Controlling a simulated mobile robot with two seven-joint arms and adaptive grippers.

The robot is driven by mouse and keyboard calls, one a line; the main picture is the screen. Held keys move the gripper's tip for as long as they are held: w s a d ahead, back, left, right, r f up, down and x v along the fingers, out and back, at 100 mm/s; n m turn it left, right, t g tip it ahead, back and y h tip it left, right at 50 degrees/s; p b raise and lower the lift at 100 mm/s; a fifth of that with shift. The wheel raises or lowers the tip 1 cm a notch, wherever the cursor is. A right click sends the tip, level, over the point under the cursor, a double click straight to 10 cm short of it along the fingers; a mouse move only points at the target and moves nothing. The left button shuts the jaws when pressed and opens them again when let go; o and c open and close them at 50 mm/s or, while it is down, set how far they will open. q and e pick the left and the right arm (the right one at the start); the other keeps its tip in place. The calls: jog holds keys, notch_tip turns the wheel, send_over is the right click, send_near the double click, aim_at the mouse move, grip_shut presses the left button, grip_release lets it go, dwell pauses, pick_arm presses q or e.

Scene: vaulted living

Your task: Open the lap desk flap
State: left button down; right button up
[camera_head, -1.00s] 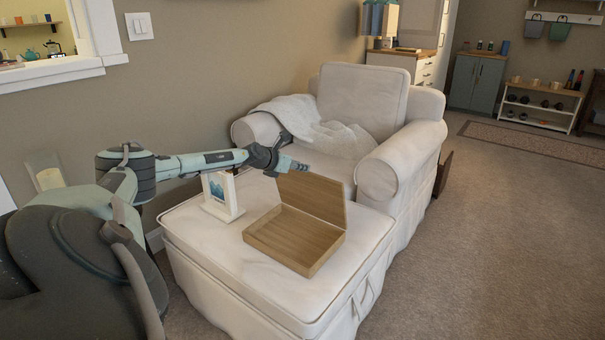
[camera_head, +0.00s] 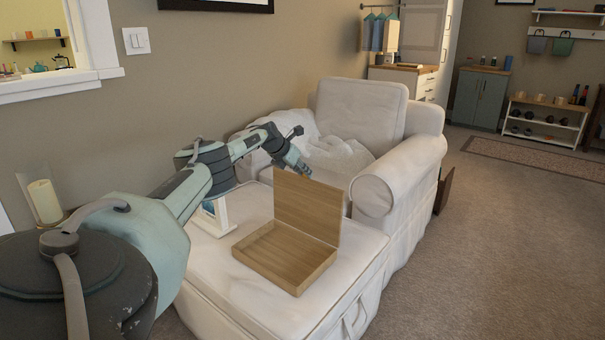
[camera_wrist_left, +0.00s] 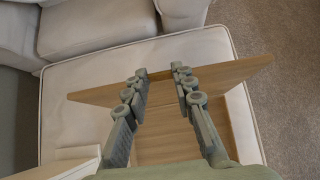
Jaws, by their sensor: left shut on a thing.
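The wooden lap desk (camera_head: 285,262) rests on the white ottoman, its shallow tray open and empty. Its flap (camera_head: 308,208) stands up from the tray's far edge, about upright. My left gripper (camera_head: 300,167) is at the flap's top edge, near the left corner. In the left wrist view, the two fingers of my left gripper (camera_wrist_left: 160,75) lie on either side of the flap (camera_wrist_left: 222,76), shut on it. The tray (camera_wrist_left: 165,142) shows partly between and beside the fingers. My right gripper is not in view.
The ottoman (camera_head: 225,272) also holds a small picture frame (camera_head: 216,218) left of the lap desk, partly behind my left arm. A white armchair (camera_head: 362,104) with a throw blanket (camera_head: 338,150) stands behind. Carpet on the right is open.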

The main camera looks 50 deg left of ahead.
pick_arm(q)
jog(key=shift+w+r, duration=0.15)
jog(key=c, duration=1.2)
grip_release()
jog(key=v, duration=1.2)
